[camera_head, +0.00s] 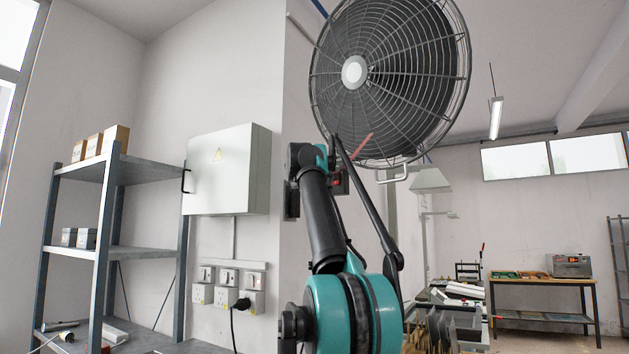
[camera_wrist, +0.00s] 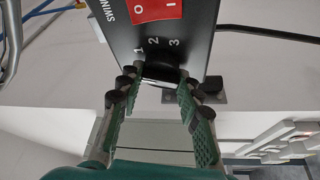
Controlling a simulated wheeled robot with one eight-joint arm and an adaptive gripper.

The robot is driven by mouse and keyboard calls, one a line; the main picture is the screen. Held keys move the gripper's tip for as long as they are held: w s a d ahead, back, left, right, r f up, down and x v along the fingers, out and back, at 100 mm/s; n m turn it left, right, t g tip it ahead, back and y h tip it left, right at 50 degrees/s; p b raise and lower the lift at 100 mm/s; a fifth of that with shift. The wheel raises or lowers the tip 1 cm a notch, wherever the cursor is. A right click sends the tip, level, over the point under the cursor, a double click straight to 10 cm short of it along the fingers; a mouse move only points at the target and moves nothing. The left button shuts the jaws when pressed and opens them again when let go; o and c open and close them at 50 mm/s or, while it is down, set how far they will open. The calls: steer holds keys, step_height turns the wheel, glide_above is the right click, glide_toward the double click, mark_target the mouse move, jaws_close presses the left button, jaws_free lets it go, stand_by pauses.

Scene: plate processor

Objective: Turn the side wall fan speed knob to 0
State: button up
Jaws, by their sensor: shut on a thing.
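The fan speed knob (camera_wrist: 160,70) is black and sits on a black control box (camera_wrist: 190,30) in the wrist view. White numerals 1, 2 and 3 stand beside it; the 0 mark and the knob's pointer cannot be made out. My gripper (camera_wrist: 158,82) has its teal ribbed fingers on both sides of the knob and is shut on it. The box also carries a red rocker switch (camera_wrist: 153,10) marked O and I. In the head view the wall fan (camera_head: 400,75) hangs at the top, and the box (camera_head: 340,183) is mostly hidden behind my arm.
A grey electrical cabinet (camera_head: 228,170) with sockets (camera_head: 228,287) below it is on the wall left of my arm. A metal shelf (camera_head: 75,252) stands farther left. The fan's wire cage is just above my arm. A workbench (camera_head: 545,283) stands at the back right.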

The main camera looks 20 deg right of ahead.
steer(key=shift+n+g+y, duration=0.4)
steer(key=shift+n+y, duration=0.2)
steer(key=shift+n, duration=1.2)
steer(key=o, duration=1.2)
steer(key=shift+c, duration=0.2)
steer(key=v, duration=1.2)
steer(key=shift+w, duration=0.1)
